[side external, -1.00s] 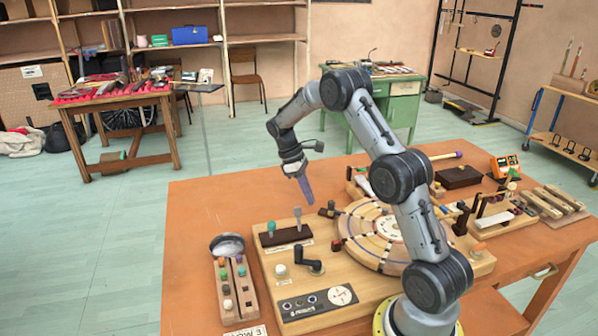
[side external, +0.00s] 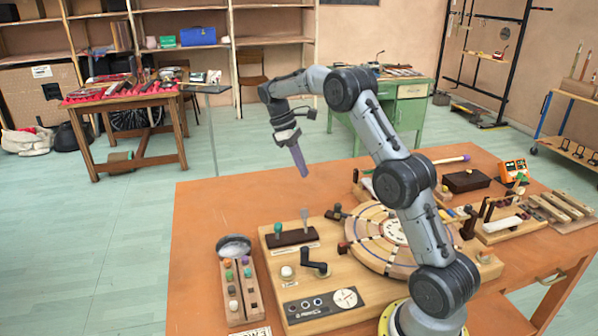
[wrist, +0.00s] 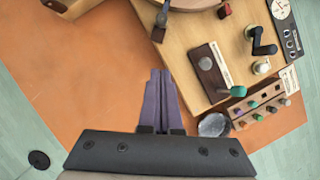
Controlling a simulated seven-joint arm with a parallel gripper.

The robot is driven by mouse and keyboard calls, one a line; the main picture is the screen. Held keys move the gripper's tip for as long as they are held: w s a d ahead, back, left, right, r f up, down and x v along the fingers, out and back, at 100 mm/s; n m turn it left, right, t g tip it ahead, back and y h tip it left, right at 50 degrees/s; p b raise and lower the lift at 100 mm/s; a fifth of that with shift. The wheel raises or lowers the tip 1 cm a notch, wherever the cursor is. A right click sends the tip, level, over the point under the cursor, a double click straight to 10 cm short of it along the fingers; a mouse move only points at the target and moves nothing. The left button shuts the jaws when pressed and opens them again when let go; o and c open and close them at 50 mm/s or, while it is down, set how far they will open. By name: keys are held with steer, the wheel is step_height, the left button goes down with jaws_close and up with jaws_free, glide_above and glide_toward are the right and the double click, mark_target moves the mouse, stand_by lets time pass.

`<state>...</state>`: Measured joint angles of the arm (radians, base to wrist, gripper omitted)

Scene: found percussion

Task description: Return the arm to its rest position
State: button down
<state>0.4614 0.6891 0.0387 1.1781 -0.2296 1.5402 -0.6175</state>
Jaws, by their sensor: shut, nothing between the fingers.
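My gripper (side external: 301,168) has long purple fingers and hangs in the air above the orange table (side external: 215,200), pointing down and slightly tilted. In the wrist view my gripper (wrist: 161,75) shows its fingers closed together with nothing between them. It is apart from everything on the table. My arm stands at the right, bent upward and reaching to the left.
A wooden board (side external: 272,262) with a crank (side external: 315,266), levers and a round disc (side external: 375,222) lies under and beside my arm. A narrow block with coloured pegs (side external: 241,287) and a round metal dish (side external: 234,246) sit at its left. The table's far-left area is bare.

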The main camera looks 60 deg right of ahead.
steer(key=s+a+r+n+t+h, duration=0.1)
steer(key=s+a+r+t, duration=0.25)
steer(key=a+r, duration=0.5)
steer(key=s+a+r+n+t, duration=0.15)
steer(key=s+a+r, duration=0.25)
steer(key=a+r, duration=0.4)
steer(key=s+a+m+t, duration=0.1)
steer(key=s+a+t, duration=0.15)
steer(key=s, duration=0.25)
steer(key=s+a+t, duration=0.1)
steer(key=s+a, duration=0.2)
steer(key=s, duration=0.2)
steer(key=s+a+f+m+t+y, duration=0.1)
steer(key=s+a+f+m+y, duration=0.1)
steer(key=s+f, duration=0.5)
steer(key=shift+a+f+m, duration=0.6)
steer(key=shift+a+m, duration=0.25)
steer(key=shift+a, duration=0.1)
steer(key=shift+t, duration=0.25)
